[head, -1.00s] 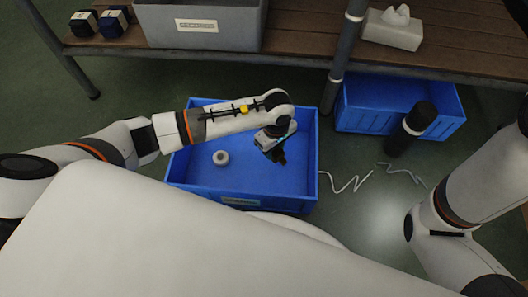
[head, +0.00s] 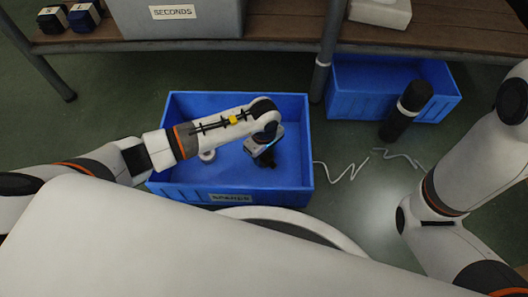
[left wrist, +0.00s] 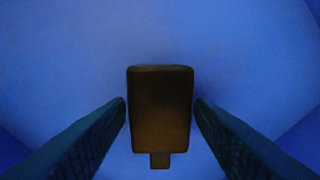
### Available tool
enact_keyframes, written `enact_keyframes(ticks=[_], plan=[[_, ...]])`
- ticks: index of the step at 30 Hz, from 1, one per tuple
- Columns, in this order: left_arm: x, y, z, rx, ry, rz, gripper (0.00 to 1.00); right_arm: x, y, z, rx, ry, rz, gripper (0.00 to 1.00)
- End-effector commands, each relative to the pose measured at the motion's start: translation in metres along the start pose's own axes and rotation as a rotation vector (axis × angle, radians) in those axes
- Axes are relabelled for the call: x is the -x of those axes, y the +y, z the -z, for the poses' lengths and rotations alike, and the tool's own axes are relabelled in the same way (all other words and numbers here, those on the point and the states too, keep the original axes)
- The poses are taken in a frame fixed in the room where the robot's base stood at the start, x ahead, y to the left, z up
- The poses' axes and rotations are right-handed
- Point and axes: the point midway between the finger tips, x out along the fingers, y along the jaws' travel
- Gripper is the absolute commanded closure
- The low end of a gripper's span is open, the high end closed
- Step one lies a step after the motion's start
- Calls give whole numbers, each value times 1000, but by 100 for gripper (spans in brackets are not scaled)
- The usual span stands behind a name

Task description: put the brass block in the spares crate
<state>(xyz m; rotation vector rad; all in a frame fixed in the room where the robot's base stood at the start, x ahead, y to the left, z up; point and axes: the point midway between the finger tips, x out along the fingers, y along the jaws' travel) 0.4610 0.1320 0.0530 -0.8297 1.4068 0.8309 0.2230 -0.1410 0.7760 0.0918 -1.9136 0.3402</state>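The brass block (left wrist: 160,108) shows dark brown in the left wrist view, upright in the picture, with a small stub at its lower end. My left gripper (head: 265,160) reaches down inside the blue spares crate (head: 228,197). In the left wrist view the two fingers of my left gripper (left wrist: 160,100) lie along both sides of the block, with no clear gap. Blue crate surface fills the background there. The block cannot be made out in the head view. My right arm is at the right of the head view, but its gripper is out of frame.
A white roll (head: 207,156) lies in the crate, partly behind my left arm. A grey bin marked seconds (head: 185,22) stands on the wooden shelf (head: 285,27). A second blue crate (head: 360,107), a black cylinder (head: 405,112) and white cords (head: 342,172) are to the right.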

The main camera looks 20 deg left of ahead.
Motion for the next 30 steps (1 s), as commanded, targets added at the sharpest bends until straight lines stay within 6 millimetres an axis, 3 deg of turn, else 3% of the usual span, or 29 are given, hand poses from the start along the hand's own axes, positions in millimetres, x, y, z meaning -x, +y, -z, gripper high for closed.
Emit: enact_keyframes(ticks=[11, 14, 24, 30], plan=[[4, 0, 0, 0, 1, 1, 42, -3, -1, 1, 0, 0, 0, 33], [16, 0, 0, -1, -1, 2, 42, -11, -2, 4, 0, 1, 0, 33], [90, -1, -1, -1, -2, 3, 42, -56, -12, 20, 0, 1, 0, 33], [117, 0, 0, -1, -1, 1, 42, -71, -15, 25, 1, 1, 0, 33]])
